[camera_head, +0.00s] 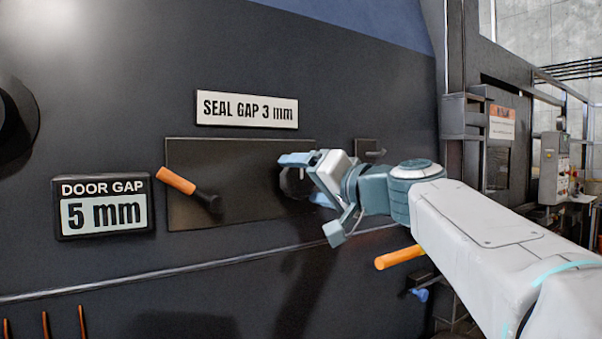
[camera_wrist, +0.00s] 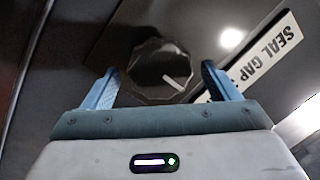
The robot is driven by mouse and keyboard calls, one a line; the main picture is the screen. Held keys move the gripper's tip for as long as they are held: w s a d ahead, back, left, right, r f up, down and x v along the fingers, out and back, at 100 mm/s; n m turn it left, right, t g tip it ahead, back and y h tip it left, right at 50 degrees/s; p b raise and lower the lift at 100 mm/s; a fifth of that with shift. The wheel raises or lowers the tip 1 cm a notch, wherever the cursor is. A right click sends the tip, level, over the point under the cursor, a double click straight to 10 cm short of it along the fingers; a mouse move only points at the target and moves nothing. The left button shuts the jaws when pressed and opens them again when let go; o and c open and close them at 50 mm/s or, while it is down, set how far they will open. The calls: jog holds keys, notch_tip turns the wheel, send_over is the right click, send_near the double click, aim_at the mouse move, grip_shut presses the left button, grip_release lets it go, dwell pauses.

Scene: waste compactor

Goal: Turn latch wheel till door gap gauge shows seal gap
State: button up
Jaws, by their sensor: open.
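The door gap gauge (camera_head: 103,207) reads "DOOR GAP 5 mm" at the left in the head view. A white plate (camera_head: 247,109) above reads "SEAL GAP 3 mm"; part of it also shows in the wrist view (camera_wrist: 275,50). The latch wheel (camera_wrist: 150,72) is a dark, many-sided knob with a white mark toward its lower right. In the head view my gripper mostly hides it. My gripper (camera_head: 304,180) is open, its blue fingers on either side of the wheel in the wrist view (camera_wrist: 161,74). I cannot tell whether they touch it.
A lever with an orange grip (camera_head: 177,181) sticks out from the dark panel (camera_head: 240,205), left of my gripper. Another orange handle (camera_head: 400,257) sits below my arm. A round black fitting (camera_head: 12,120) is at the far left. A control box (camera_head: 553,168) stands at the far right.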

jog(key=shift+x, duration=1)
jog(key=c, duration=1)
jog(key=shift+o, duration=0.2)
jog(key=shift+f+m, duration=0.1)
jog(key=shift+m, duration=0.2)
